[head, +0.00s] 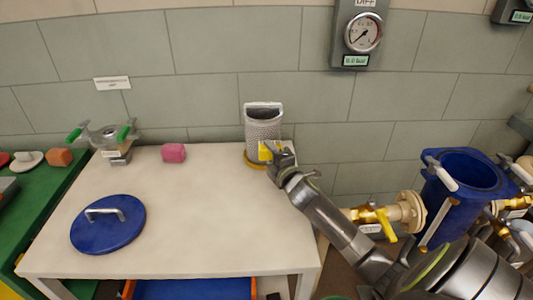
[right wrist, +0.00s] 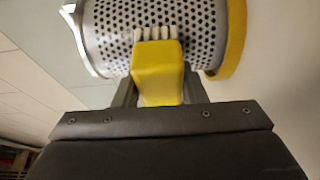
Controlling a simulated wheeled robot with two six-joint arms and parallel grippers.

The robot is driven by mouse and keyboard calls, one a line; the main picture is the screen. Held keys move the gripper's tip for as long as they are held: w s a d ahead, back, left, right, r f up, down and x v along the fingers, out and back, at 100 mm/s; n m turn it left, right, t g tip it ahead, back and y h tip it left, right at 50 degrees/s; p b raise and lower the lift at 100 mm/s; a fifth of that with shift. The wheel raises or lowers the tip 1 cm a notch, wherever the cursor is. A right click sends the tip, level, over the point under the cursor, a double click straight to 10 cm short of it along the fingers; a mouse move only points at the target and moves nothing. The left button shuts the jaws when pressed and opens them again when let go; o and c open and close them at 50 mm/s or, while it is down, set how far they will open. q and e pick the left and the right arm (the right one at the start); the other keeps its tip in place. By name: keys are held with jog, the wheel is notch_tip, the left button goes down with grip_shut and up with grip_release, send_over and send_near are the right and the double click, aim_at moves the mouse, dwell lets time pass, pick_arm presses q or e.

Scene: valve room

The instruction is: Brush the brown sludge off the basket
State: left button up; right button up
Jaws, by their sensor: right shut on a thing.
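The basket (head: 263,130) is a grey perforated metal cylinder with a pale rim, standing upright at the back edge of the white table. Its foot is in a yellow-orange ring (head: 252,163). My right gripper (head: 281,156) is shut on a yellow brush (right wrist: 158,70) in front of the basket. In the right wrist view, the brush's white bristles (right wrist: 156,33) are against or just in front of the basket wall (right wrist: 110,40); I cannot tell whether they touch. I see no brown sludge on the visible wall; the far side is hidden. My left gripper is not in view.
A blue vessel (head: 440,210) and yellow-handled valve (head: 378,218) are at right. The table's middle is clear.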

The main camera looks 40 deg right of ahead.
jog(key=shift+s+a+p, duration=0.3)
jog(key=shift+s+a, duration=0.25)
jog(key=shift+s, duration=0.3)
jog(key=shift+s+a+p, duration=0.3)
jog(key=shift+s+a, duration=0.2)
jog(key=shift+s, duration=0.35)
jog(key=shift+s+a+p, duration=0.3)
jog(key=shift+s+a, duration=0.25)
jog(key=shift+s, duration=0.3)
jog(key=shift+s+a+r+p, duration=0.1)
jog(key=shift+s+a+p, duration=0.3)
jog(key=shift+s, duration=0.25)
jog(key=shift+s+a+p, duration=0.25)
jog(key=shift+s+a, duration=0.15)
jog(key=shift+s, duration=0.25)
